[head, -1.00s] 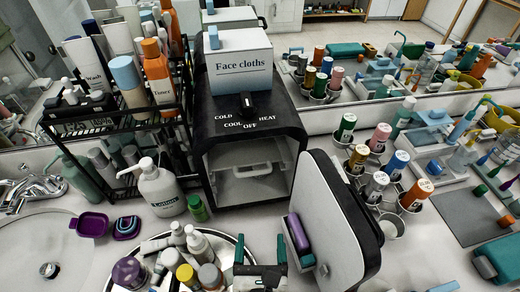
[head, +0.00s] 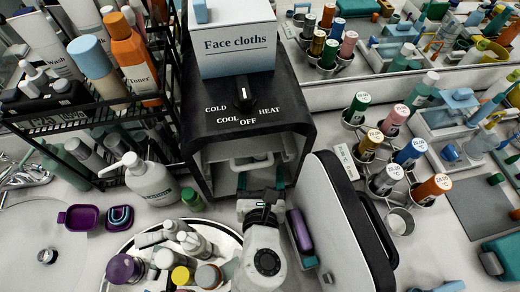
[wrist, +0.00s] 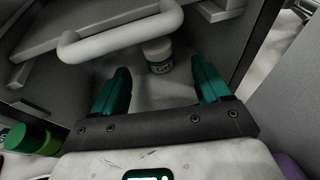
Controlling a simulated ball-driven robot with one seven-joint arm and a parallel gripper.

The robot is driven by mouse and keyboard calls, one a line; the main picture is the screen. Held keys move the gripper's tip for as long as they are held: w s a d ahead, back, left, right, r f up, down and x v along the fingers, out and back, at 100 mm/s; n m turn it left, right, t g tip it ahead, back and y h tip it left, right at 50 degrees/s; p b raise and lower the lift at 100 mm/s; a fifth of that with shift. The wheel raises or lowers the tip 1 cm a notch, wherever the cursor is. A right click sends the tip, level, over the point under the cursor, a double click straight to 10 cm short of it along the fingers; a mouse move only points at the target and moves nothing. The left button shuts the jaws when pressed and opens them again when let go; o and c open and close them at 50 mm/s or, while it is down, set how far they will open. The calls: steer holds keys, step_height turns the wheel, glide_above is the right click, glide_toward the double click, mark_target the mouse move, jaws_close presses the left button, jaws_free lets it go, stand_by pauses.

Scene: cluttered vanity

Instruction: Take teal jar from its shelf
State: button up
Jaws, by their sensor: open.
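My gripper (head: 261,182) reaches into the open front of the black and white warmer cabinet (head: 195,160). In the wrist view its two teal fingers (wrist: 160,85) are apart with nothing between their tips. A small pale jar with a dark-lettered label (wrist: 158,57) stands inside the cabinet, just beyond the fingertips and roughly centred between them. The white bar of a pull-out rack (wrist: 120,35) crosses above and hides the jar's top. I cannot tell whether this jar is the teal one. The jar is not visible in the head view.
The cabinet's open door (head: 345,225) stands to the right, with a purple block (head: 300,230) on its inside. A green-capped bottle (head: 193,199) and lotion bottle (head: 150,180) stand left. A round tray (head: 120,250) of bottles is at front left.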

mark_target(260, 158)
steer(key=shift+p+x, duration=0.3)
steer(key=shift+x, duration=2.9)
steer(key=shift+a+f, duration=0.1)
steer(key=shift+a, duration=0.05)
steer(key=c, duration=1.2)
steer(key=shift+o, duration=0.2)
